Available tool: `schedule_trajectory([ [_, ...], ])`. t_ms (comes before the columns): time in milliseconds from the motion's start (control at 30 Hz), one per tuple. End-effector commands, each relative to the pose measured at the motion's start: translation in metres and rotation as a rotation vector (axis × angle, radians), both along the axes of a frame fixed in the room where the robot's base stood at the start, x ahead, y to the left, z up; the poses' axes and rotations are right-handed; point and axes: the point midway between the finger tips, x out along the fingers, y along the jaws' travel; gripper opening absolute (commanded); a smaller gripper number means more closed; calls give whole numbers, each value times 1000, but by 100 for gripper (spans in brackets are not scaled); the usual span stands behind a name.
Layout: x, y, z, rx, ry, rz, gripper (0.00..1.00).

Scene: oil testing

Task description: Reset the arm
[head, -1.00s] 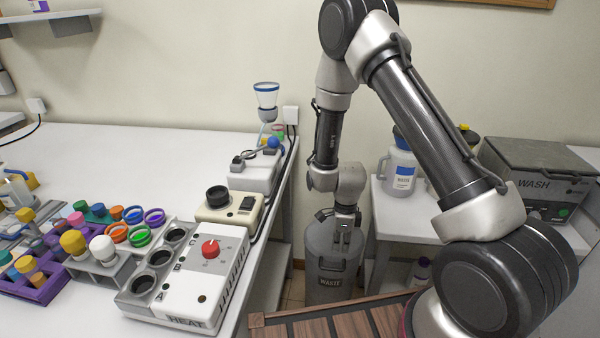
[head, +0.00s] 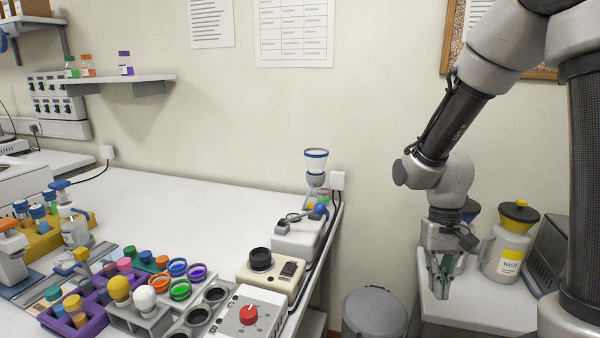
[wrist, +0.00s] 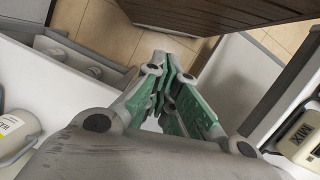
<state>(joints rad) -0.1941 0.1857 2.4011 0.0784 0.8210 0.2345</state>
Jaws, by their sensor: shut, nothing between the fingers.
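My gripper (head: 441,290) hangs pointing down at the right of the head view, in front of the small white side table. Its fingers are together with nothing between them. In the wrist view the green-padded fingers (wrist: 172,88) meet near the middle, above the tiled floor and a dark wooden surface. My arm reaches in from the upper right, with its forearm slanting down to the wrist.
The white side table (head: 450,312) holds a waste jug with a yellow cap (head: 507,245). A grey waste bin (head: 374,312) stands left of it.

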Motion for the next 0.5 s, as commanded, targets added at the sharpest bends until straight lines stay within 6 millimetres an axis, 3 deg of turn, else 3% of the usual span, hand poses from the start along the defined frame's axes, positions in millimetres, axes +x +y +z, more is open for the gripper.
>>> schedule_trajectory([
  [33, -6, -7, 23, 16, -41, 46, 0],
  [200, -35, -31, 84, 39, -171, 176, 0],
  [500, -77, -60, 161, 8, -493, 147, 0],
])
